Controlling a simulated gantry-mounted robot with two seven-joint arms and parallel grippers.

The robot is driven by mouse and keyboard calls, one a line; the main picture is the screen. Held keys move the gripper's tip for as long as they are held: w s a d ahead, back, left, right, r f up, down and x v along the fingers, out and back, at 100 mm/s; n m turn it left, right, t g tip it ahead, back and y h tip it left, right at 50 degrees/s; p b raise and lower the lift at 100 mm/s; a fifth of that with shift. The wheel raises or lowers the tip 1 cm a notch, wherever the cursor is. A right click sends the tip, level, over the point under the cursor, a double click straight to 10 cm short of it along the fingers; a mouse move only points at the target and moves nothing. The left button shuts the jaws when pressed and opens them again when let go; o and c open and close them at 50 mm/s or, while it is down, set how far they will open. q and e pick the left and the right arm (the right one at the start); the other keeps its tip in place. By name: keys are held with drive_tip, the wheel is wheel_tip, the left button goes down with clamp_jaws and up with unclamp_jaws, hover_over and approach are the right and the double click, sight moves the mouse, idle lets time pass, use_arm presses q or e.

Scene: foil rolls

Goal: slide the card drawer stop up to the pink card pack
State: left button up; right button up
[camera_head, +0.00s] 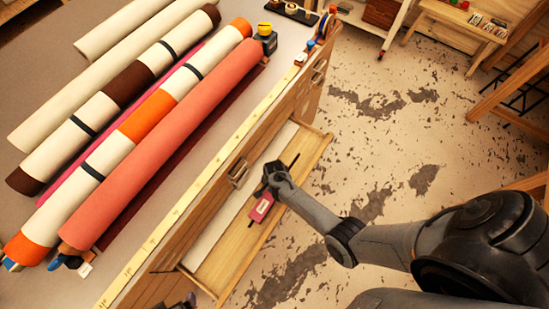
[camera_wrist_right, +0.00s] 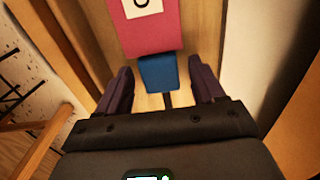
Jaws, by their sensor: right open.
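The open drawer (camera_head: 226,262) juts from the bench side in the head view. The pink card pack (camera_head: 262,208) lies in it, with a white label; it also shows at the top of the right wrist view (camera_wrist_right: 150,32). A blue block (camera_wrist_right: 157,74), apparently the drawer stop, sits right by the pack's near end with a dark stem below it. I cannot tell whether they touch. My right gripper (camera_head: 271,178) is over the drawer, its open fingers on either side of the blue block. The gripper hides the block in the head view.
Large fabric rolls (camera_head: 165,140) lie on the bench to the left. A yellow ruler strip (camera_head: 190,195) runs along the bench edge above the drawer. Drawer walls flank the right gripper. The worn floor (camera_head: 390,130) is open to the right, with wooden shelving beyond.

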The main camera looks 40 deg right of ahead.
drive_tip(key=shift+r, duration=0.1)
wheel_tip(320, 180, up, 11)
drive_tip(key=p, duration=0.3)
drive_tip(key=shift+p, duration=0.35)
drive_tip(key=shift+f, duration=0.2)
